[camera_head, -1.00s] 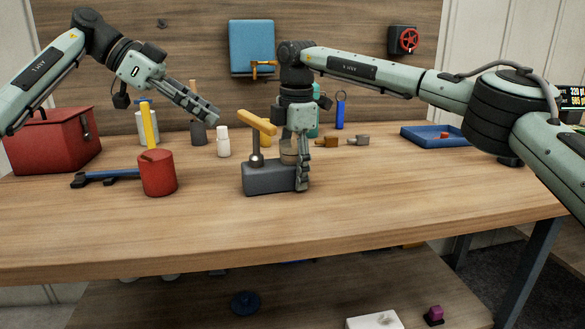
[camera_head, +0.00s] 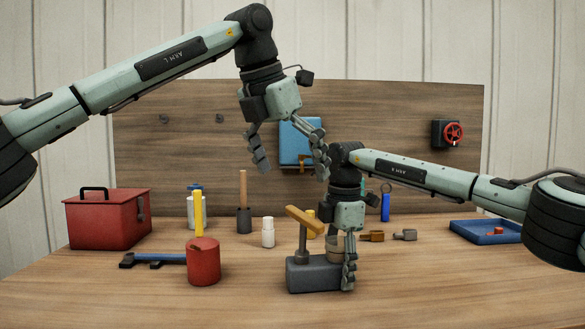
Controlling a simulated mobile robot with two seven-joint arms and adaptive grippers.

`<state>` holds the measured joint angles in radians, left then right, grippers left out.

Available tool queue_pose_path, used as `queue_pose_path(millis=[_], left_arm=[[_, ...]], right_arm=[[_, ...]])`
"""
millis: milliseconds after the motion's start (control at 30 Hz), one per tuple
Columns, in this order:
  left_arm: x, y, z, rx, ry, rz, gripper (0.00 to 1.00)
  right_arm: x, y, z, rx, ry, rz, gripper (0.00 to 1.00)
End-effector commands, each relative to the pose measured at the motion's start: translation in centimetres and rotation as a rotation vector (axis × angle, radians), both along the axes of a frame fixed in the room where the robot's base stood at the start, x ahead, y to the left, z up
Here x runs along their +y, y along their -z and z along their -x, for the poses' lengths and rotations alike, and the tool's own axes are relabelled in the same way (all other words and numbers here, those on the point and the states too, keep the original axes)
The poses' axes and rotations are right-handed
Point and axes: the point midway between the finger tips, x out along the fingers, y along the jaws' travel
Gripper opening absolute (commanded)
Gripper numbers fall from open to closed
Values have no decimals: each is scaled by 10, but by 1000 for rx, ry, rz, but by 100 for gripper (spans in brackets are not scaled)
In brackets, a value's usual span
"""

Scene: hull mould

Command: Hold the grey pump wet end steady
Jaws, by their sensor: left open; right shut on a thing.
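The grey pump wet end (camera_head: 308,276) is a dark grey block standing on the bench. A dark post with a mustard bar (camera_head: 303,220) on top rises from its left part. My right gripper (camera_head: 346,277) points down over the block's right end and is shut on it. The far finger is mostly hidden. A beige round part (camera_head: 332,250) behind the fingers is partly covered. My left gripper (camera_head: 291,163) is open and empty, with fingers spread and pointing down, well above the pump and apart from it.
A red can (camera_head: 204,263) stands to the left, with a blue and black tool (camera_head: 158,260) and a red toolbox (camera_head: 105,220) beyond. A white bottle (camera_head: 268,234) and brown-handled tool (camera_head: 243,220) stand behind. A blue tray (camera_head: 485,238) lies right. The front bench is clear.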

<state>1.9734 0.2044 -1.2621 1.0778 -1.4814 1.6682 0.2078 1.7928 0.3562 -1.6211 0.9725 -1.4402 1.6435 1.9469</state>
Motion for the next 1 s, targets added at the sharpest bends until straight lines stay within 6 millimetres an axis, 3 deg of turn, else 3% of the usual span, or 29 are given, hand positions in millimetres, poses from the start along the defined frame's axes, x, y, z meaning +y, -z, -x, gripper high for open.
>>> queue_pose_path(millis=[133,333,800,1000], left_arm=[[-2,-4,4,-85,155,-110,100],[-4,4,2,-112,218,-153,100],[-22,79,-27,-110,216,-150,100],[-27,99,-35,-111,216,-149,100]], right_arm=[[0,3,1,5,-1,2,0],[0,3,1,6,-1,2,0],[0,3,1,7,-1,3,0],[0,3,1,7,-1,3,0]])
